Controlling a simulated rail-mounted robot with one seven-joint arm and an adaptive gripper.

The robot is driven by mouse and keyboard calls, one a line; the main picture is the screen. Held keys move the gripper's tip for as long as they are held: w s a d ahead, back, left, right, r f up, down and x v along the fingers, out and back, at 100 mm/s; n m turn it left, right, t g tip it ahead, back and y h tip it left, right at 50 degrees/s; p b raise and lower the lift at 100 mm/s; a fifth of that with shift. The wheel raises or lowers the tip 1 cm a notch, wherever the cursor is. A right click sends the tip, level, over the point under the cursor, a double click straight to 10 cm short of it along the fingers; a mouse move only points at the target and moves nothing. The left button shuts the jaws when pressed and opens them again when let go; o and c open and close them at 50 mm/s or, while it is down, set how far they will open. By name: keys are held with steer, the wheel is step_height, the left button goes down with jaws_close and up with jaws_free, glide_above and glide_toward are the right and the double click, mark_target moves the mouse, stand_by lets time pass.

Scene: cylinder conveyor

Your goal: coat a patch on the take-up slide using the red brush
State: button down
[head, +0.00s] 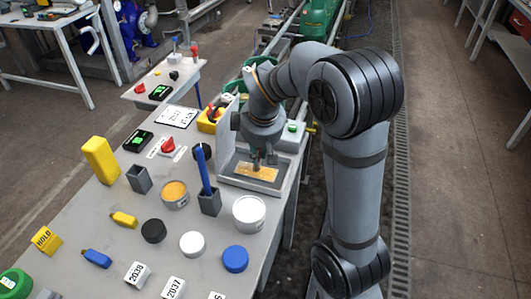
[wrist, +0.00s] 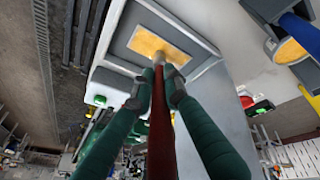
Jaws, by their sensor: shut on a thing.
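My gripper (head: 262,158) is over the grey take-up slide (head: 234,181), a recessed plate in a pale frame at the bench's right edge. In the wrist view my gripper (wrist: 158,88) is shut on the red brush (wrist: 160,125), whose red handle runs between the fingers. The brush's pale tip (wrist: 159,59) is at the lower edge of a yellow-orange patch (wrist: 155,43) on the slide; whether it touches cannot be told. The patch also shows in the head view (head: 248,172). The fingers and arm partly hide the slide in the head view.
Left of the slide stand a blue brush (head: 204,172) in a grey holder, an open yellow tin (head: 175,193) and a white tin (head: 249,211). An empty grey holder (head: 139,180), yellow block (head: 101,160) and lids lie farther left. The aisle at right is clear.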

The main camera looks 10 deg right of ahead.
steer(key=w+a, duration=0.2)
steer(key=a, duration=0.4)
steer(key=shift+w+p, duration=0.35)
steer(key=shift+p, duration=0.05)
stand_by(0.3)
step_height(320, 180, up, 6)
steer(key=p, duration=0.5)
step_height(320, 180, up, 3)
steer(key=p, duration=0.2)
steer(key=shift+p, duration=0.4)
steer(key=shift+w+f, duration=0.1)
steer(key=shift+f, duration=0.05)
stand_by(0.6)
